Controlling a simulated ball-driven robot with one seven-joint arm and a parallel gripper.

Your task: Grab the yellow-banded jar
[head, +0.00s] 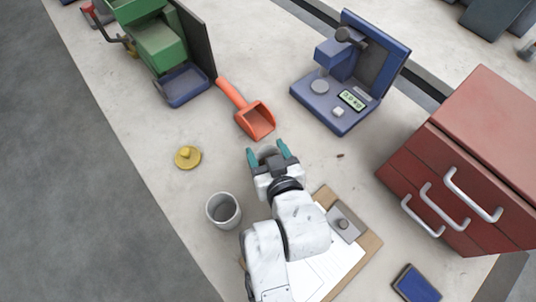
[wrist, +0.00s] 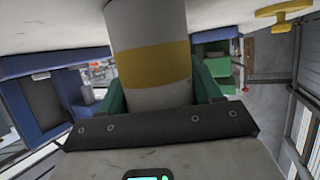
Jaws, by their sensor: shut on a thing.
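The yellow-banded jar (wrist: 152,62) is a pale cylinder with a mustard band around it, large in the wrist view. My gripper (wrist: 160,88) has its two green fingers on either side of it, shut on the jar next to the band. In the head view my gripper (head: 270,153) is over the bench, just below the orange scoop. There only a small grey part of the jar shows between the fingertips, and its band is hidden. I cannot tell whether the jar touches the bench.
An orange scoop (head: 255,120) lies just beyond my gripper. A blue scale-like device (head: 342,105) stands at upper right, a red drawer cabinet (head: 455,185) at right. A grey cup (head: 223,210), yellow knob-like piece (head: 187,157) and clipboard (head: 367,240) are nearby. Bench left of my gripper is partly clear.

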